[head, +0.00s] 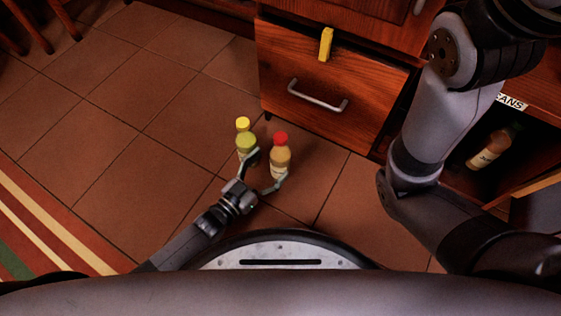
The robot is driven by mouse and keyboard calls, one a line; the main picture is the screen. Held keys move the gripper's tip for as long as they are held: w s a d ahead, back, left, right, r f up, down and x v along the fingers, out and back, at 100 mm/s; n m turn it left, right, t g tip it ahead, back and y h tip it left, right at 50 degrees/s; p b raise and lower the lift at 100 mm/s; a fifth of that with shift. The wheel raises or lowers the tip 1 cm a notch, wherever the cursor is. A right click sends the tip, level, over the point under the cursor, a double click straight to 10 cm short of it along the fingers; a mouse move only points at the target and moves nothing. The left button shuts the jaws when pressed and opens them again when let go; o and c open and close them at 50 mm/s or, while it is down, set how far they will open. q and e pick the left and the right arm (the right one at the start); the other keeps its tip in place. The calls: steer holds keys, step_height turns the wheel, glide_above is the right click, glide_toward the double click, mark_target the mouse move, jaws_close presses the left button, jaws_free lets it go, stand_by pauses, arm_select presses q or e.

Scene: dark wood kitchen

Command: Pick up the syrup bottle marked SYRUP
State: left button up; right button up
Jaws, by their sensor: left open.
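My left gripper (269,166) is open, just in front of the red-capped and green-capped bottles. One finger is by the green-capped bottle, the other by the lower right of the red-capped one. My right arm shows at the right; its gripper is out of view.
A wooden drawer (330,88) with a metal handle (317,97) stands behind the bottles. A yellow object (326,44) is on its top edge. An open shelf at the right holds another bottle (492,148). A striped rug (50,226) lies at the left; the floor between is clear.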

mark_target(273, 162)
arm_select(q)
steer(key=b+x, duration=0.3)
steer(key=x, duration=0.1)
steer(key=shift+d, duration=0.15)
steer(key=shift+w+d+r+b, duration=0.2)
steer(key=shift+w+d+b, duration=0.05)
steer(key=shift+w+b, duration=0.05)
steer(key=c, duration=1.6)
steer(key=shift+r, duration=0.1)
steer(key=shift+c, duration=0.4)
